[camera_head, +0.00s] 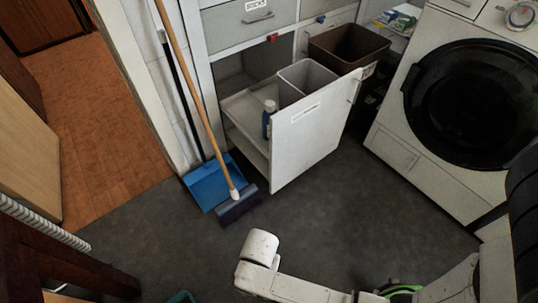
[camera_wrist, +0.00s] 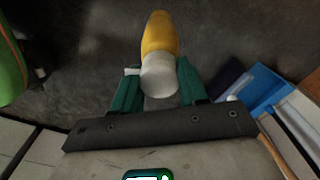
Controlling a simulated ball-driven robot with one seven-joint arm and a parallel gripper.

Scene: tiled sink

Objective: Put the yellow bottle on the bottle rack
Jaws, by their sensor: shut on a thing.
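The yellow bottle (camera_wrist: 160,35) has a white cap, which faces the wrist camera. My gripper (camera_wrist: 158,74) has green fingers, one on each side of the bottle near its cap, and is shut on it. The bottle is over dark floor in the wrist view. The bottle and gripper do not show in the head view. A white pull-out unit (camera_head: 318,128) stands open at the centre of the head view, with a blue bottle (camera_head: 268,119) on its shelf. I cannot tell whether this shelf is the bottle rack.
A grey bin (camera_head: 305,77) and a brown bin (camera_head: 347,45) sit by the open unit. A broom (camera_head: 197,100) and blue dustpan (camera_head: 206,186) lean left of it. A washing machine (camera_head: 440,178) stands right.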

